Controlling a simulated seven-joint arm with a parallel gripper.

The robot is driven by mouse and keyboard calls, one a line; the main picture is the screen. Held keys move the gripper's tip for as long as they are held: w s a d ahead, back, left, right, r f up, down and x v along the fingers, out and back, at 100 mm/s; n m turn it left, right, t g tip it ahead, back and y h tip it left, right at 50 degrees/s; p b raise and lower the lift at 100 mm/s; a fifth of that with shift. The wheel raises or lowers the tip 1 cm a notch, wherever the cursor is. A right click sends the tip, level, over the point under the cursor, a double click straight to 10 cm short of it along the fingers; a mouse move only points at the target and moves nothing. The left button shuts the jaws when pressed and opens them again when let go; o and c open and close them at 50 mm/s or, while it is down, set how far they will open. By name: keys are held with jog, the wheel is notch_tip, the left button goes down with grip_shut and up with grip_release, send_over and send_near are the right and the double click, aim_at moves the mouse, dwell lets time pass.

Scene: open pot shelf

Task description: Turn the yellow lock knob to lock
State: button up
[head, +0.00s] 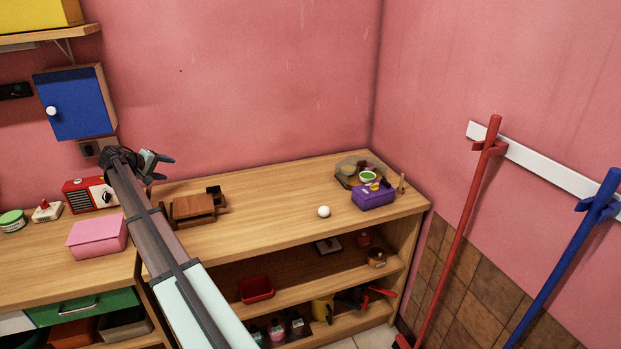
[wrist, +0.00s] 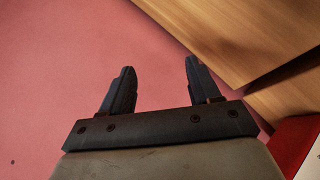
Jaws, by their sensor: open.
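A purple box (head: 373,197) sits near the right end of the wooden worktop. A small yellow part (head: 375,186) shows on top of it; it may be the lock knob, but it is too small to tell its shape or turn. My gripper (head: 166,169) is far to the left of the box, above the back of the worktop near the pink wall. In the wrist view, my gripper (wrist: 160,72) is open, with nothing between its two dark fingers. The yellow part is not seen in the wrist view.
A brown wooden object (head: 193,208) stands just right of my arm. A white ball (head: 323,212) lies on the worktop left of the purple box. A grey tray (head: 349,172) is behind the box, and a wooden peg (head: 401,184) stands beside it. The worktop's middle is mostly clear.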

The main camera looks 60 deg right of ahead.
jog(key=s+d+m+g+y, duration=0.2)
jog(key=s+d+y, duration=0.1)
jog(key=s+d, duration=1.05)
jog(key=m+t+y, duration=0.2)
jog(key=t+y, duration=0.1)
jog(key=y, duration=0.5)
send_near(375, 184)
jog(key=f, duration=0.8)
jog(key=shift+w+f, duration=0.2)
jog(key=shift+f, duration=0.15)
jog(key=c, duration=1.1)
